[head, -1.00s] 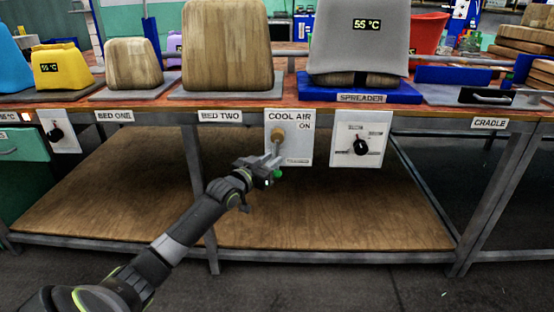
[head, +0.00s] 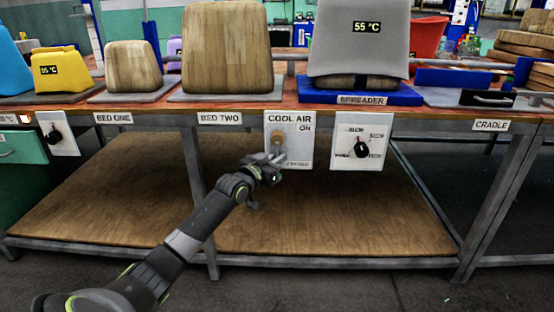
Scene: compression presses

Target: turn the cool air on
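The white COOL AIR panel (head: 303,148) hangs on the front of the table, with "ON" printed at its upper right. A round brass-coloured pivot (head: 278,138) sits on the panel, and a grey lever seems to hang down from it. My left gripper (head: 279,160) is at the lower left of the panel, just below the pivot, with its fingers over the lever area. It hides the lever's lower end, and the lever's exact angle is unclear. I cannot tell whether the fingers are closed on it. My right gripper is not in view.
A white dial panel with a black knob (head: 362,149) is close on the right, under the SPREADER label (head: 362,100). Another black knob (head: 54,135) is at the left. Wooden blocks and a grey 55 °C block (head: 350,45) stand on the table above. A wooden shelf (head: 330,215) lies below.

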